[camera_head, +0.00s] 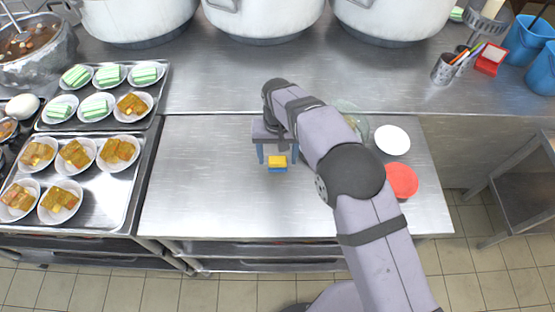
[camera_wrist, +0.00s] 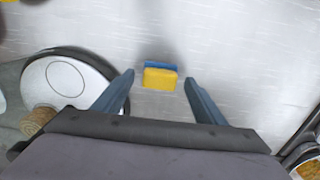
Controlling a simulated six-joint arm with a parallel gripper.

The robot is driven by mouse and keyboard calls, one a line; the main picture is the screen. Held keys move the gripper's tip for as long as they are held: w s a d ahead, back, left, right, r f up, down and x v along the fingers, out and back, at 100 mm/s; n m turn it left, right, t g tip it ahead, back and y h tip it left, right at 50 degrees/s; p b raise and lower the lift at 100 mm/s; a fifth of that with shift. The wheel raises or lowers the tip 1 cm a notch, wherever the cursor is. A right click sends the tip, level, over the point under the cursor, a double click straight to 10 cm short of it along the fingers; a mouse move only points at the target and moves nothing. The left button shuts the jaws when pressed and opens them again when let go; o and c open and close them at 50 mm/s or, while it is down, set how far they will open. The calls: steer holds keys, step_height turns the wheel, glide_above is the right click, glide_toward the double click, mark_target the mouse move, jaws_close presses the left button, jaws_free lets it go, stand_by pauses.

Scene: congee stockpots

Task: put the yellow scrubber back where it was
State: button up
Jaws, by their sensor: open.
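The yellow scrubber (camera_head: 277,161) has a yellow top and a blue underside, and it lies on the bare steel counter (camera_head: 200,190). In the wrist view the scrubber (camera_wrist: 160,77) shows its yellow and blue parts, just ahead of and between my fingertips. My gripper (camera_head: 277,158) is open and points down at the scrubber, with one blue finger on each side. In the wrist view my gripper (camera_wrist: 159,80) shows clear gaps between both fingers and the scrubber. I cannot tell the exact height of the fingertips above the counter.
Trays (camera_head: 85,200) with several plates of food stand on the left. Large stockpots (camera_head: 262,20) line the back. A white plate (camera_head: 392,140), a red round item (camera_head: 401,180) and a partly hidden glass bowl (camera_head: 355,125) sit to the right. The counter left of my gripper is clear.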

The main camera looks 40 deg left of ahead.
mark_target(278, 160)
step_height(278, 160, up, 10)
steer(key=b, duration=0.2)
steer(key=w+d+r+m, duration=0.1)
steer(key=w+d, duration=0.3)
steer(key=d, duration=0.4)
steer(key=w+d+m, duration=0.2)
steer(key=w+d, duration=0.2)
steer(key=d, duration=0.5)
steer(key=w+d+r+m, duration=0.1)
steer(key=w+d, duration=0.3)
steer(key=d, duration=0.4)
steer(key=s+d+f+m, duration=0.1)
steer(key=s+d+m, duration=0.15)
steer(key=d, duration=1.25)
steer(key=s+d+f+m, duration=0.2)
steer(key=s+d+f, duration=0.1)
steer(key=s+d, duration=0.7)
steer(key=shift+s+d+f, duration=0.35)
steer(key=shift+s, duration=0.4)
steer(key=shift+m, duration=0.25)
